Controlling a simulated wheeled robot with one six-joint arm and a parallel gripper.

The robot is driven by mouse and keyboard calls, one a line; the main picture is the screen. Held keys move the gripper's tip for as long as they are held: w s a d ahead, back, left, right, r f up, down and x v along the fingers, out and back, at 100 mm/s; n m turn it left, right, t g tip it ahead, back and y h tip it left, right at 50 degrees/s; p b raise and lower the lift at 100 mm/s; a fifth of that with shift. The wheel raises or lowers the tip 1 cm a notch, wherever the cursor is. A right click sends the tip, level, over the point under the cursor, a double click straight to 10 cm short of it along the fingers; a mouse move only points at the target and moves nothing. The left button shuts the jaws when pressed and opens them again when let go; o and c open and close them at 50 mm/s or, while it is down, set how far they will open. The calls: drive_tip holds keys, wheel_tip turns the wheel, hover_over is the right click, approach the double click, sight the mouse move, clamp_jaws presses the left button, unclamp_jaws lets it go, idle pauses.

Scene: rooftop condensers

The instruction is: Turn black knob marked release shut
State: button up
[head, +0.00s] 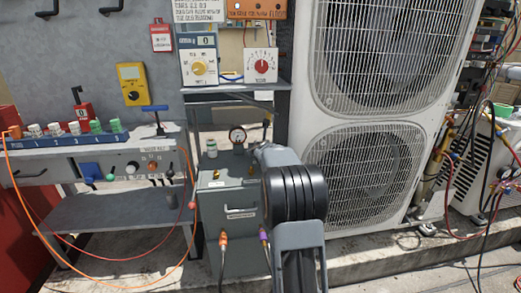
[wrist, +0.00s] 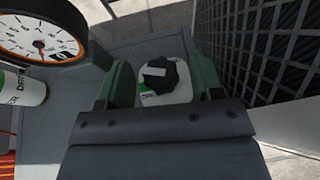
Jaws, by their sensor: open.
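In the wrist view a black lobed knob (wrist: 165,74) with a pale bar on top sits on a white base with green marking and partly hidden lettering. I cannot read the word release on it. My gripper (wrist: 164,82) is open, its green fingers to the left and right of the knob, with a visible gap on each side. The near part of the base is hidden behind my gripper's dark body. In the head view my arm covers this spot, and I cannot make out the knob there.
A round gauge (wrist: 40,32) and a white-and-green container (wrist: 22,86) stand close left of my gripper. A dark grille (wrist: 262,60) rises close on the right. In the head view the large white condenser (head: 300,135) stands right of the grey cabinet (head: 213,213).

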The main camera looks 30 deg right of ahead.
drive_tip(key=shift+c, duration=0.3)
drive_tip(key=c, duration=0.9)
drive_tip(key=shift+o, duration=0.2)
drive_tip(key=shift+r+p, duration=0.15)
drive_tip(key=shift+p, duration=0.2)
